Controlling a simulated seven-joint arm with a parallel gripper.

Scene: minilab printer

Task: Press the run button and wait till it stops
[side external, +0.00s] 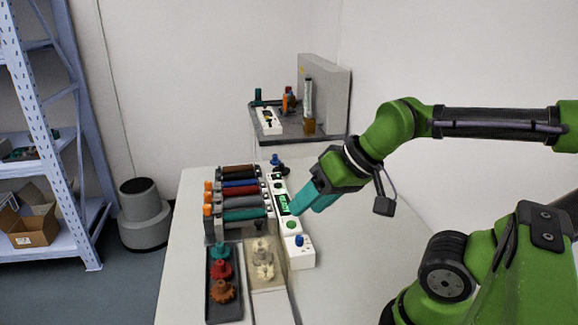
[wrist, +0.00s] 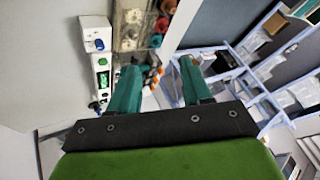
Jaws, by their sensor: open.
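A white control strip (side external: 284,207) lies on the table with a lit green display (side external: 283,203) and a round green button (side external: 291,225) in front of it. No label is readable, so I cannot tell for sure which is the run button. The strip also shows at the left of the wrist view (wrist: 102,72), with a small green spot (wrist: 102,61). My gripper (side external: 301,207) has teal fingers just right of the display, seemingly above the strip; the exact gap is unclear. In the wrist view its fingers (wrist: 158,66) are spread apart with nothing between them.
A white box with a blue knob (side external: 299,252) stands at the strip's front end. Left are coloured rollers (side external: 240,200), a black tray (side external: 224,300) of gears, and a clear-covered case (side external: 264,262). A raised shelf (side external: 300,135) is behind. The table right of the strip is clear.

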